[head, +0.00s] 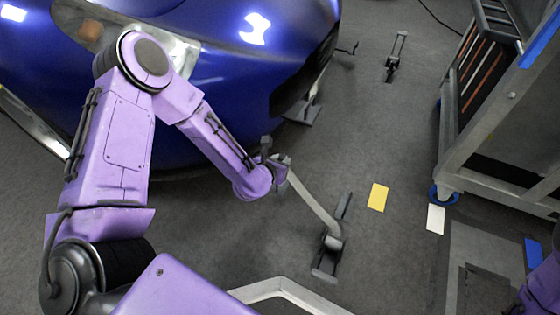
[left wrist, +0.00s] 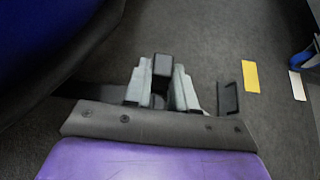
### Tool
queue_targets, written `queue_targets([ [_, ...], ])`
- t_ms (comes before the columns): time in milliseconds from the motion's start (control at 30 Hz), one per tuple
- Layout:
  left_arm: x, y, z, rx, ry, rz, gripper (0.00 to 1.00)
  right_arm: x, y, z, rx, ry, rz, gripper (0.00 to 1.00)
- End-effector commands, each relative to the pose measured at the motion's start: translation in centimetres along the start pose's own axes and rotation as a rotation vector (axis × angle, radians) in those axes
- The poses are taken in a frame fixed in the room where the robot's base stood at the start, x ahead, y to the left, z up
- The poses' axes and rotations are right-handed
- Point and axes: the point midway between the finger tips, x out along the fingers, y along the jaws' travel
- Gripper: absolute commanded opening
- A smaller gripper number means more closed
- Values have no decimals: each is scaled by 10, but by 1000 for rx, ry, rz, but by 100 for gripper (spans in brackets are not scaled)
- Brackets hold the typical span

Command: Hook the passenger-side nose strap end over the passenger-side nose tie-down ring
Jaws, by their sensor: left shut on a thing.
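My left gripper (head: 277,164) is beside the front of the blue car, low over the floor. It is shut on the dark end of a strap (left wrist: 162,66), which shows between the pale fingers in the left wrist view (left wrist: 163,88). The grey strap (head: 313,203) runs from the gripper down to a floor anchor (head: 326,256) with an upright dark lever. I cannot clearly pick out the passenger-side nose tie-down ring; the car and my arm cover part of the nose. My right gripper is out of view.
The blue car (head: 235,75) fills the upper left. A dark floor fitting (head: 302,111) stands under its edge, and another (head: 393,60) stands farther back. A wheeled metal cart (head: 490,130) is at right. Yellow (head: 378,197) and white (head: 435,219) cards lie on open floor.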

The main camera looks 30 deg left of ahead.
Motion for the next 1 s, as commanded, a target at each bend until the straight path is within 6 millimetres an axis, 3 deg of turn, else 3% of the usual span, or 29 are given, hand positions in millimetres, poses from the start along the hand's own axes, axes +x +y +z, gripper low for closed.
queue_targets([
  [467, -1, 0, -1, -1, -1, 0, 0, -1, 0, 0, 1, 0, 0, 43],
  [1000, 8, 0, -14, -1, -1, 0, 0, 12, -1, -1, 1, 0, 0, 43],
])
